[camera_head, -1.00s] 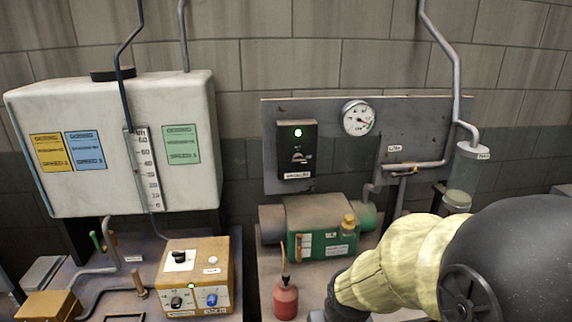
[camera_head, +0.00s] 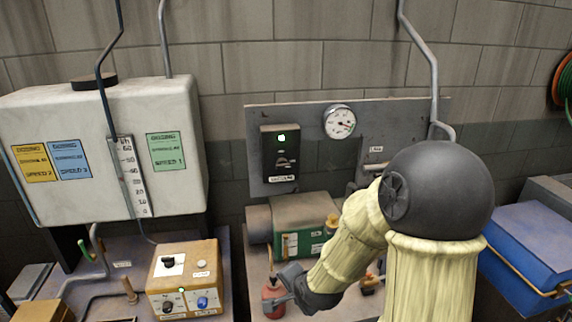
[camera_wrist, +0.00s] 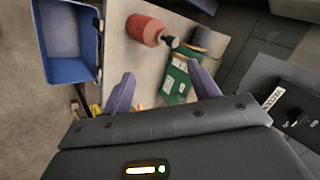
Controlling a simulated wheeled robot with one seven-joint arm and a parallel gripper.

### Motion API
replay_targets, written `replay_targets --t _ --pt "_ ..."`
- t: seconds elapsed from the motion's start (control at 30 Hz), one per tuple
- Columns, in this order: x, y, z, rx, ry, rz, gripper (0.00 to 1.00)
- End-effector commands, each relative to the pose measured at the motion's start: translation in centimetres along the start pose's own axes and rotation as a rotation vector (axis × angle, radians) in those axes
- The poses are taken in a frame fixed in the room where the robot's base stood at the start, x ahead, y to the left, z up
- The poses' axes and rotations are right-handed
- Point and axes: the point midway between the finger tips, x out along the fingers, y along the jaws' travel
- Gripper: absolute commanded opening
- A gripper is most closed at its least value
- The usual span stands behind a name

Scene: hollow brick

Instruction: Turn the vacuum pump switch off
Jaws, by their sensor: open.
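The vacuum pump switch box (camera_head: 280,152) is a black panel on the grey wall board, with a lit green lamp above a small dark switch (camera_head: 281,162) and a white label below. The switch position is too small to tell. The box also shows at the right edge of the wrist view (camera_wrist: 290,108). The green pump (camera_head: 300,226) sits below it. My gripper (camera_head: 277,297) is low in front of the pump, by the red oil can (camera_head: 271,292). In the wrist view its two fingers (camera_wrist: 160,92) are spread apart with nothing between them.
A round gauge (camera_head: 340,122) is right of the switch box. An orange control box (camera_head: 186,280) stands at lower left, and a white tank (camera_head: 100,150) behind it. A blue bin (camera_head: 535,245) is at right. Pipes run up the wall.

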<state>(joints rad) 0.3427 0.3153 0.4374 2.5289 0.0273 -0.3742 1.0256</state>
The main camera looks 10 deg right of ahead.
Motion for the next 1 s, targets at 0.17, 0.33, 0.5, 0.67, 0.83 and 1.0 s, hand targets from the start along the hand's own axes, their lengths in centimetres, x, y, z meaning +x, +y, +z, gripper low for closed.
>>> replay_targets --t 0.17,0.33,0.5,0.67,0.83,1.0 --pt "0.2 -4.4 -1.1 0.428 -0.003 -0.197 0.61" --pt "-0.7 -8.4 -3.1 0.863 -0.056 -0.405 0.61" --pt "-3.0 -11.9 -6.3 1.312 -0.162 -0.636 0.61" --pt "-5.8 -14.2 -9.6 1.668 -0.299 -0.843 0.61" --pt "-7.4 -14.9 -11.4 1.839 -0.388 -0.955 0.61" --pt "-7.5 -15.0 -11.4 1.852 -0.398 -0.963 0.61"
